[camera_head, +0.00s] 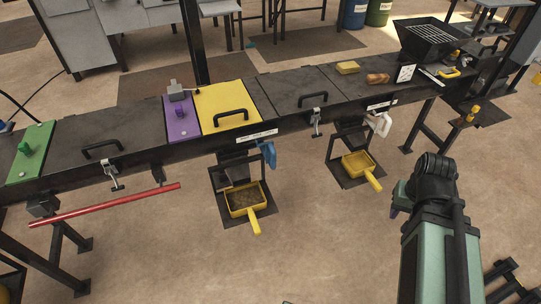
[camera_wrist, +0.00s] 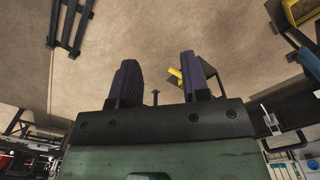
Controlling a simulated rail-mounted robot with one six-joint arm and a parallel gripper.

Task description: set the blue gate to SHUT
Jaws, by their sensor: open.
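The blue gate (camera_head: 267,153) is a small blue handle-like piece under the front edge of the long dark bench, above the left yellow scoop. It appears tilted; I cannot read a SHUT marking or tell its setting. My gripper is at the right in the head view, folded beside my arm and well apart from the blue gate, its fingers barely visible there. In the wrist view my gripper (camera_wrist: 160,78) shows two dark fingers spread apart with nothing held between them. A blue piece (camera_wrist: 301,40) shows at that view's upper right; I cannot be sure it is the gate.
Yellow scoops (camera_head: 245,199) and (camera_head: 358,164) stand below the bench, the left one holding brown material. A white gate (camera_head: 381,123) hangs at right. A red bar (camera_head: 105,205) juts out at left. Open floor (camera_head: 310,240) lies between my arm and the left scoop.

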